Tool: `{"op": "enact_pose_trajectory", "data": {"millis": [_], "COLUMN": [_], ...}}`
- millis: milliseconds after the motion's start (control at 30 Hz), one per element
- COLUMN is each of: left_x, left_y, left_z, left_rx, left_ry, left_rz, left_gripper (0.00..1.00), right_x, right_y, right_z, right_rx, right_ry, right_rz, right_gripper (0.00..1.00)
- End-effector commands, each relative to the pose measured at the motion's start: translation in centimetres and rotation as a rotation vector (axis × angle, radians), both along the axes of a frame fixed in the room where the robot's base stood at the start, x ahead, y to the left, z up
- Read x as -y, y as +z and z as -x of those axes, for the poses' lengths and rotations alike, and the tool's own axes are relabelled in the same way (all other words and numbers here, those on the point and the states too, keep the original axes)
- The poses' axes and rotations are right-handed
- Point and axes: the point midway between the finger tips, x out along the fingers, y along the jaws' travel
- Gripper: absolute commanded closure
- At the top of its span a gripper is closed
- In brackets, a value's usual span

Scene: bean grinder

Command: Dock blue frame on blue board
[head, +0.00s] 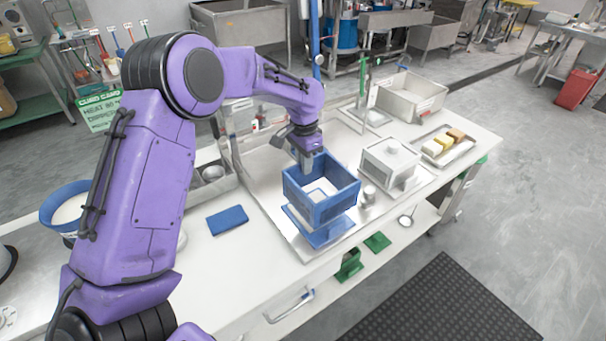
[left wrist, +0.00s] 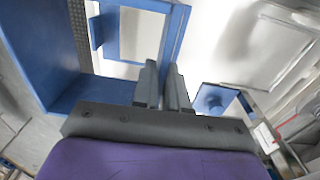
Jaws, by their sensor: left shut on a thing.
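The blue frame (head: 335,203) is an open, box-like square frame, held roughly level above the metal tray at the middle of the bench. My left gripper (head: 306,168) is shut on its back wall, pointing down. In the left wrist view the fingers (left wrist: 165,88) pinch a blue wall of the frame (left wrist: 40,65). A flat blue plate, which looks like the blue board (head: 318,238), shows below the frame on the tray. The frame hides much of it, and I cannot tell whether the two touch. My right gripper is not in view.
The metal tray (head: 287,234) lies under the frame. A flat blue pad (head: 227,220) lies to the left. A tray of blocks (head: 443,146) is farther right, and a blue-rimmed bowl (head: 67,207) is far left.

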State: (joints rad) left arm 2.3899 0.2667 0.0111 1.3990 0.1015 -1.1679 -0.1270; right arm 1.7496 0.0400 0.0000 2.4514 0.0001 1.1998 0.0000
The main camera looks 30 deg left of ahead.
Motion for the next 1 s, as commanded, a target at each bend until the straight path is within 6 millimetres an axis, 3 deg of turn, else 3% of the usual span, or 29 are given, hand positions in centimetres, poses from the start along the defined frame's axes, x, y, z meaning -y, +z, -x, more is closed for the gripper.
{"op": "enact_pose_trajectory", "data": {"millis": [100,333,500,867,900,933,967,1000], "left_x": [-1.6,-3.2,-3.3,-3.3,-3.3,-3.3,-3.3,-3.3], "left_y": [-2.7,-5.4,-7.9,-9.0,-9.0,-8.9,-8.9,-8.9], "left_z": [-1.4,-2.8,-2.8,-2.9,-2.9,-2.9,-2.9,-2.9], "left_rx": [-0.006,-0.004,-0.004,-0.003,-0.003,-0.003,-0.003,-0.003], "left_ry": [0.001,0.001,-0.001,-0.001,-0.001,-0.001,-0.001,-0.001], "left_rz": [0.002,0.002,0.0,0.001,0.001,0.001,0.001,0.001], "left_gripper": [1.0,1.0,1.0,1.0,0.81,0.71,0.62,0.62], "right_x": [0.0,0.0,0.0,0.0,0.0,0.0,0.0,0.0], "right_y": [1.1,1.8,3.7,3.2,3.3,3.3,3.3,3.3], "right_z": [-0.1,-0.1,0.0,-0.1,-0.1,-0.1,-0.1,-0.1], "right_rx": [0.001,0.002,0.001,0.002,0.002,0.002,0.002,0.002], "right_ry": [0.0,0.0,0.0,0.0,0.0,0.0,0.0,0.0], "right_rz": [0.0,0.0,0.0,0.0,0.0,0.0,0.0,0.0], "right_gripper": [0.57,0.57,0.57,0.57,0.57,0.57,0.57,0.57]}}
